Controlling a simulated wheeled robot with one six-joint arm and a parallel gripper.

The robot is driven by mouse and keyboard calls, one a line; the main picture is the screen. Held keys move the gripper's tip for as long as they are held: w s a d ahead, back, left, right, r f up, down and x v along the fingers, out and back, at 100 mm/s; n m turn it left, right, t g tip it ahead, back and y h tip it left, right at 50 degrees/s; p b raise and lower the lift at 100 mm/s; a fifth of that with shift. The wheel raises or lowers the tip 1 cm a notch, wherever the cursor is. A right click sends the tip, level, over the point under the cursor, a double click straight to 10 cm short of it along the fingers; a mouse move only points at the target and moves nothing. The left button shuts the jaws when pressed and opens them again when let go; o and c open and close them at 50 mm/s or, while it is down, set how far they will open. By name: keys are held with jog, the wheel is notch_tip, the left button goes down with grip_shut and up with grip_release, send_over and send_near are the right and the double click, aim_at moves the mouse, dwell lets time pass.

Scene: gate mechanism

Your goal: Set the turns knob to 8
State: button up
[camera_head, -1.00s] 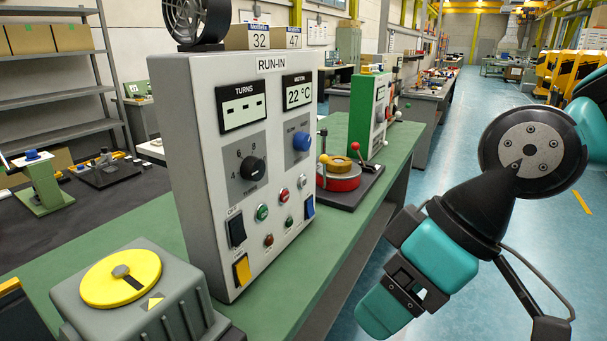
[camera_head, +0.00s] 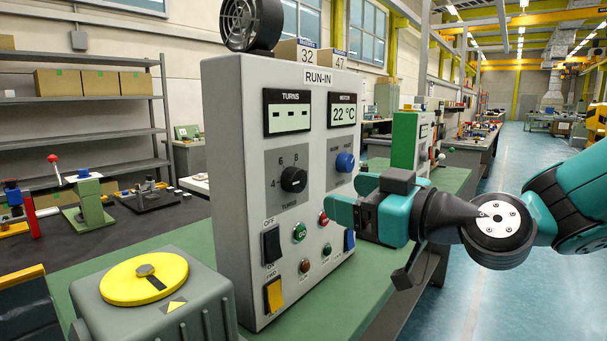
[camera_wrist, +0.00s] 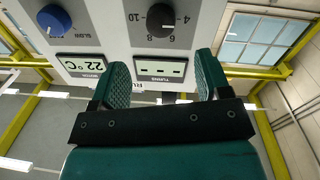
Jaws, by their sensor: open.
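The turns knob (camera_head: 293,179) is a black dial on the grey RUN-IN panel (camera_head: 225,170), with 4, 6 and 8 around it in the head view. The wrist view shows the knob (camera_wrist: 160,18) upside down, with 4, 6, 8 and 10 around it. I cannot tell clearly which number its pointer faces. The turns display (camera_head: 288,112) shows dashes. My gripper (camera_head: 342,209) is in front of the panel, right of and below the knob in the head view. Its two teal fingers (camera_wrist: 163,82) are apart with nothing between them, clear of the knob.
A blue motor knob (camera_head: 344,162) sits right of the turns knob. Below are a green GO button (camera_head: 299,232), red buttons, a black switch (camera_head: 271,246) and a yellow switch (camera_head: 273,296). A grey box with a yellow disc (camera_head: 120,282) stands at front left.

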aim_at(300, 183)
jog(key=p+x, duration=0.3)
jog(key=x, duration=0.6)
jog(key=shift+w+a, duration=0.25)
jog(key=shift+a, duration=0.05)
jog(key=c, duration=0.9)
